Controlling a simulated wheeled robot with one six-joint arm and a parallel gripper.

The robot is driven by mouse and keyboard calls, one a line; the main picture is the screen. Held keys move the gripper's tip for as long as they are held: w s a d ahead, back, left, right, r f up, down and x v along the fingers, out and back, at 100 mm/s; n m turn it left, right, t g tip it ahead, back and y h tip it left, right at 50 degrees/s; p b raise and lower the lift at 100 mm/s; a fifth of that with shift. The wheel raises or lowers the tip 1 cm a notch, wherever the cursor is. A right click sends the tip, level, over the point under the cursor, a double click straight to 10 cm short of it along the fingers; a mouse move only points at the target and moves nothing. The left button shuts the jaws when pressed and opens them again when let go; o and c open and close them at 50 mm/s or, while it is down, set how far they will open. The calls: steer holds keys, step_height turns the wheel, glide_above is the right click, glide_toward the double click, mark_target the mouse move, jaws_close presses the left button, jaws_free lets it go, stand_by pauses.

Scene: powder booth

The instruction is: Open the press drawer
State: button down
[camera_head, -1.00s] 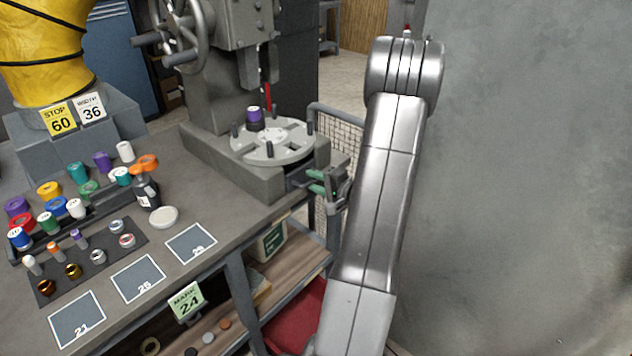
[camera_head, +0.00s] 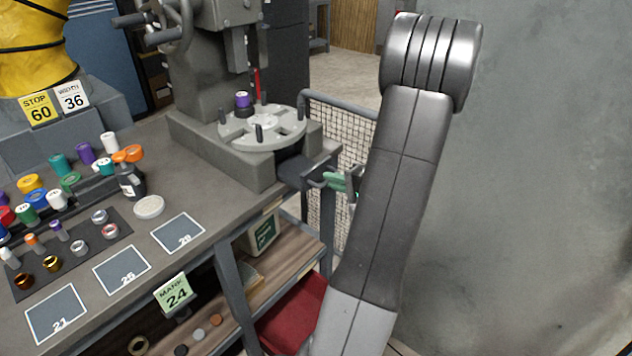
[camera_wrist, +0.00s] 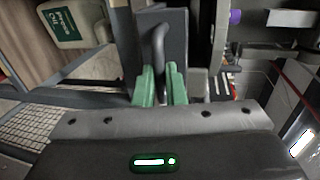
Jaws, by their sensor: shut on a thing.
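The press (camera_head: 200,90) stands on the bench, with a round indexing plate (camera_head: 262,142) on its base. The dark press drawer (camera_head: 303,168) sticks out of the right side of the base, below the plate. My gripper (camera_head: 340,181) is at the drawer's outer end, its green fingers shut on the handle. In the wrist view, my gripper (camera_wrist: 160,88) has a green finger on each side of the dark curved handle (camera_wrist: 158,45), which stands out from the drawer front (camera_wrist: 178,30). My arm hides part of the floor beyond.
A purple-topped piece (camera_head: 242,100) stands on the plate. A mesh guard (camera_head: 342,128) with a grey rail is behind the drawer. A grey wall (camera_head: 540,180) is on the right. A red bin (camera_head: 292,315) sits under the bench. Bottles and caps crowd the bench's left.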

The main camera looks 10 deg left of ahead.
steer(key=f+b+v, duration=0.1)
steer(key=b+v, duration=0.1)
steer(key=v, duration=0.6)
steer(key=f+b+v, duration=0.2)
steer(key=b+v, duration=0.1)
steer(key=v, duration=0.6)
steer(key=shift+s+d+f, duration=0.2)
steer(key=shift+s+d, duration=0.1)
steer(key=shift+d, duration=0.2)
steer(key=c, duration=1.5)
jaws_free()
steer(key=v, duration=1.3)
steer(key=shift+d+r, duration=0.15)
steer(key=shift+d, duration=0.25)
steer(key=shift+a, duration=0.1)
